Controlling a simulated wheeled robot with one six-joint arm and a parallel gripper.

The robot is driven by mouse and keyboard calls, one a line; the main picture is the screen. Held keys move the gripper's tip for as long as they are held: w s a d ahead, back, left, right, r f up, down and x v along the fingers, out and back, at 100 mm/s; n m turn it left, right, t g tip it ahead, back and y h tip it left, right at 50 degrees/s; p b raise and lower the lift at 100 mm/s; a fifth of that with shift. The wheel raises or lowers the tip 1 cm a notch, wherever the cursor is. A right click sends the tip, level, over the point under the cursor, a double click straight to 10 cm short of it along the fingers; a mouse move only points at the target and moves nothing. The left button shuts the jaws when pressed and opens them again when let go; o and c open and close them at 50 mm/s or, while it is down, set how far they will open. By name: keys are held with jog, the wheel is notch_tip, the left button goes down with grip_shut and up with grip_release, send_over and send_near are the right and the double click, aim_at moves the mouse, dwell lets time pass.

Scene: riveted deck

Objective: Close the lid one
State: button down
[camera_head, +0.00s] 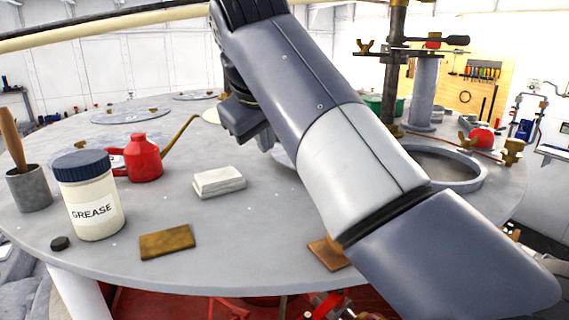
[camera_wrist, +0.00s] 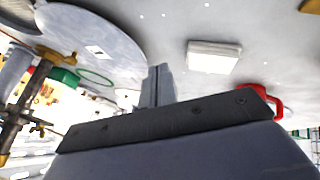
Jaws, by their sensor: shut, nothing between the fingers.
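A round open hatch with a raised grey rim (camera_head: 470,183) is at the right of the deck in the head view. A large flat grey disc (camera_wrist: 115,65) with a small white label shows at the upper left of the wrist view and looks like the lid. In the head view my arm hides most of it; a bit of its edge shows beside the arm (camera_head: 285,158). My gripper (camera_head: 264,142) is low over the deck, left of the arm. Its shut, empty fingers (camera_wrist: 157,85) appear close to the disc's edge; I cannot tell whether they touch.
A white block (camera_head: 218,181), a red oil can (camera_head: 144,158), a grease jar (camera_head: 93,205) and a cup (camera_head: 29,188) stand on the left. A brown pad (camera_head: 167,242) lies in front. A dark upright post (camera_head: 393,80) stands behind the hatch. Brass wing nuts (camera_head: 513,150) edge it.

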jog(key=shift+n, duration=0.4)
jog(key=x, duration=0.9)
jog(key=shift+w+a+f+p, duration=0.1)
jog(key=shift+w+f+p, duration=0.1)
jog(key=shift+f+p, duration=0.15)
jog(key=shift+w+d+f+p, duration=0.1)
jog(key=shift+w+d+p, duration=0.6)
jog(key=shift+w+d, duration=0.75)
jog(key=shift+w, duration=0.1)
